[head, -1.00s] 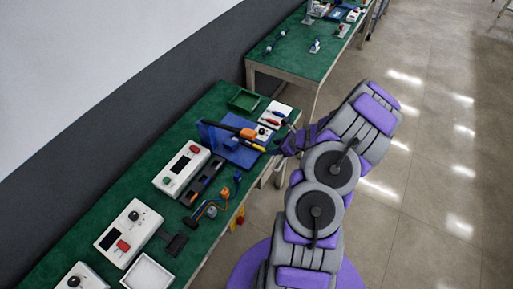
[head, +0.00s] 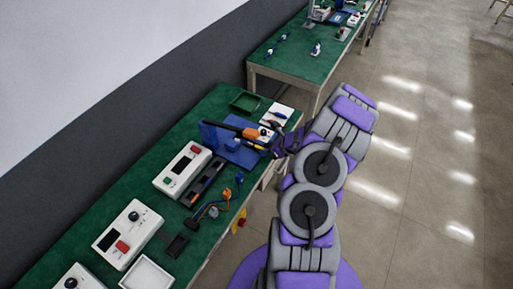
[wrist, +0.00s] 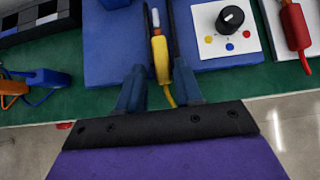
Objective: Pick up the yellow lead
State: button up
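The yellow lead (wrist: 160,58) shows in the wrist view with a pale tip at its upper end and its yellow cable curving down. It lies over the edge of the blue base plate (wrist: 110,50). My gripper (wrist: 159,25) has its two dark fingers on either side of the lead, apart from each other. The fingers look open around it, and I see no clear grip. In the head view my gripper (head: 278,144) is at the right edge of the green bench, beside the blue plate, and hides most of the lead.
A white panel with a black knob (wrist: 231,18) and coloured dots stands just right of my gripper. A red lead (wrist: 295,25) lies beyond it. Blue and orange connectors (wrist: 35,78) are at left. The green bench (head: 205,240) carries several white control boxes.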

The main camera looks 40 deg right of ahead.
jog(key=c, duration=0.3)
jog(key=shift+d+f, duration=0.1)
jog(key=shift+d, duration=0.25)
grip_shut()
jog(key=shift+a, duration=0.15)
jog(key=shift+r+p, duration=0.3)
jog(key=shift+r, duration=0.35)
notch_tip(320, 180, up, 2)
jog(key=shift+r+p, duration=0.25)
jog(key=shift+p, duration=0.2)
jog(key=s+d+r+p, duration=0.1)
jog(key=s+d+p, duration=0.2)
jog(key=s, duration=1.2)
jog(key=d, duration=0.3)
jog(key=shift+r, duration=0.15)
